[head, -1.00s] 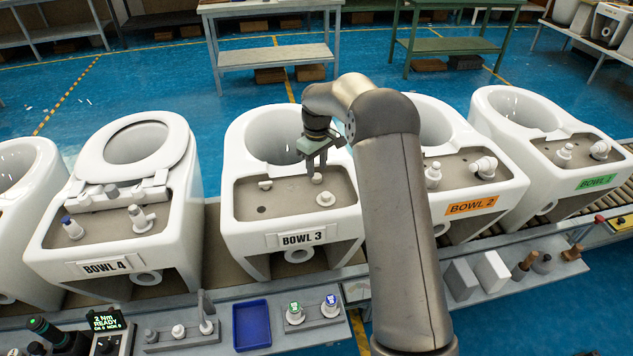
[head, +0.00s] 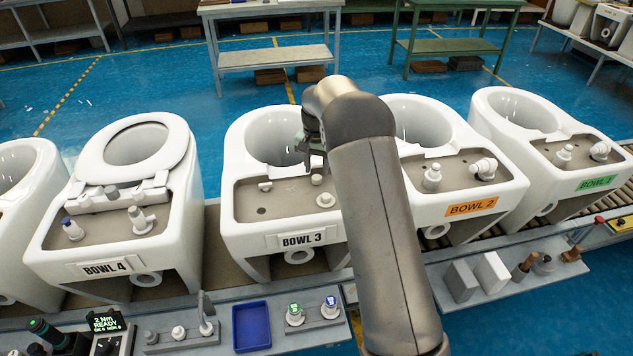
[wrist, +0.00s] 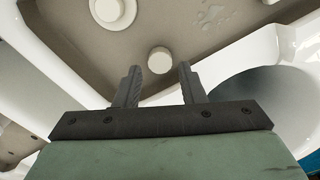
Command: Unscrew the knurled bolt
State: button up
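Bowl 3 (head: 232,205) is a white toilet bowl with a grey-brown deck, in the middle of the head view. A small pale round knob (head: 317,179), which looks like the bolt, stands on that deck. In the wrist view the knob (wrist: 159,60) shows as a plain cream disc; I cannot make out knurling. My gripper (wrist: 160,67) is open, one finger on either side of the knob in that view, with gaps on both sides. In the head view my gripper (head: 316,160) is just above the knob, partly hidden by my arm. A wider white round fitting (head: 325,199) is close by.
Bowl 4 (head: 185,235) stands to the left and Bowl 2 (head: 515,195) to the right. A small white fitting (head: 265,186) is on Bowl 3's deck. In front are an empty blue tray (head: 252,327) and a rack with green- and blue-capped parts (head: 318,326).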

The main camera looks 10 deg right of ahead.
aim_at(317, 178)
jog(key=m, duration=0.5)
jog(key=shift+m+p, duration=0.3)
jog(key=shift+p, duration=0.05)
jog(key=m+p, duration=0.1)
jog(key=m, duration=0.4)
jog(key=shift+f, duration=0.1)
jog(key=shift+f+b, duration=0.85)
jog(key=shift+f, duration=0.6)
jog(key=shift+s, duration=0.1)
